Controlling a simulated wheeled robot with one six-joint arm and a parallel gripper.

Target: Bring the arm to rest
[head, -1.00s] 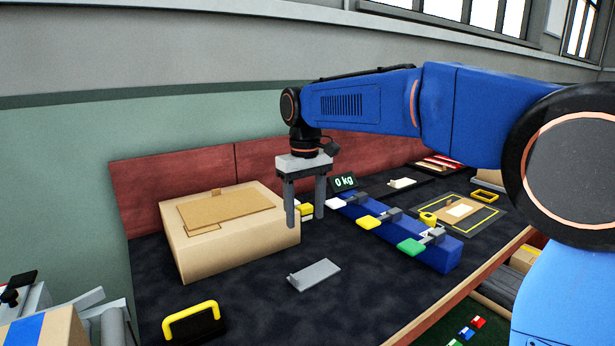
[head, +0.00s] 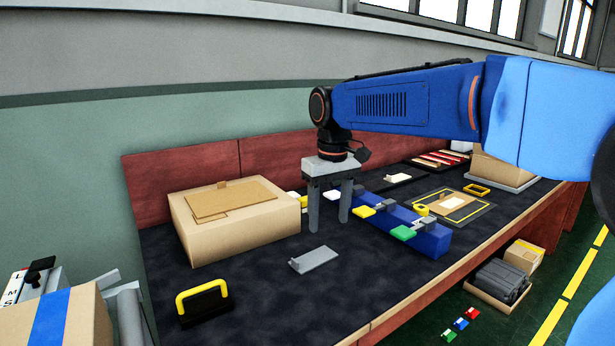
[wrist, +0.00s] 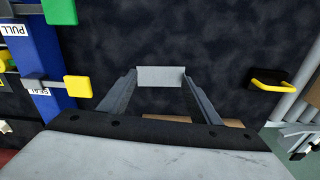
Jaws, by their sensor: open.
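My gripper (head: 329,207) hangs from my blue arm, fingers pointing down, above the dark bench top (head: 270,290). Its two grey fingers are apart and nothing is between them. In the wrist view the open fingers (wrist: 160,95) frame a small grey plate (wrist: 161,77), which lies on the bench below. The same grey plate shows in the head view (head: 314,259), in front of the gripper.
A closed cardboard box (head: 235,222) stands left of the gripper. A blue rail with coloured tabs (head: 430,241) lies to the right. A black block with a yellow handle (head: 203,302) sits at the front left. A parcel with blue tape (head: 60,322) is at lower left.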

